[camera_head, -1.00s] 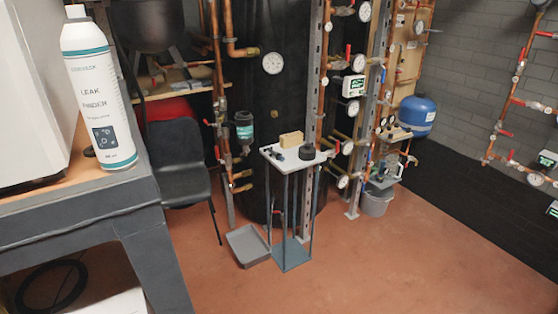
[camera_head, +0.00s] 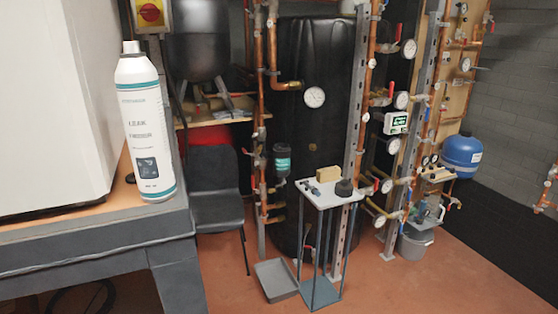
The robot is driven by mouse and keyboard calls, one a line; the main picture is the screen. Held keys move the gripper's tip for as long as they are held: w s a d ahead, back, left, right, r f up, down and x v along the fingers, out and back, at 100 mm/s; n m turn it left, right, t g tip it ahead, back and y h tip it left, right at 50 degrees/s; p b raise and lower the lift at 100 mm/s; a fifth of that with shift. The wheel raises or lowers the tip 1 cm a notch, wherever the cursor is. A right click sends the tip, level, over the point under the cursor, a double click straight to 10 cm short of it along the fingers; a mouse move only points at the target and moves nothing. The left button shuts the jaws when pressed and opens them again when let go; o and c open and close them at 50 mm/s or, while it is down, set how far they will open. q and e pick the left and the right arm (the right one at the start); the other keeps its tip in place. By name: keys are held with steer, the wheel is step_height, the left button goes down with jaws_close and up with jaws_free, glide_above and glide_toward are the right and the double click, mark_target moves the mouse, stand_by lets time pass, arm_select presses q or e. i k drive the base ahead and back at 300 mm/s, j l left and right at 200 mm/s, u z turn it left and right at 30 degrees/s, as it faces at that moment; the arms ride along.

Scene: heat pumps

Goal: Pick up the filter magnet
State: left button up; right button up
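A small stand (camera_head: 330,199) with a light top and thin legs is in the middle of the head view, in front of the copper pipes. On its top are a round black object (camera_head: 344,188), a tan block (camera_head: 327,174) and some small dark parts (camera_head: 309,186). I cannot tell for sure which of these is the filter magnet; they are small at this distance. A dark bottle-shaped filter body (camera_head: 282,160) with a teal band hangs on the pipes left of the stand. Neither of my grippers is in view.
A workbench (camera_head: 90,240) at the left holds a white spray bottle (camera_head: 145,125) and a large white box (camera_head: 50,110). A black chair (camera_head: 217,205) is behind it. A grey tray (camera_head: 276,281) lies on the floor beside the stand. Red floor (camera_head: 420,285) is clear at the right.

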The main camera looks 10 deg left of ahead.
mark_target(315, 191)
steer(key=i+l, duration=0.2)
steer(key=l, duration=0.15)
steer(key=i+l, duration=0.15)
steer(key=l, duration=0.2)
steer(key=i+l, duration=0.2)
steer(key=l, duration=0.15)
steer(key=i+l, duration=0.25)
steer(key=i, duration=0.25)
steer(key=i+l+z, duration=0.1)
steer(key=i+l, duration=0.2)
steer(key=i, duration=0.2)
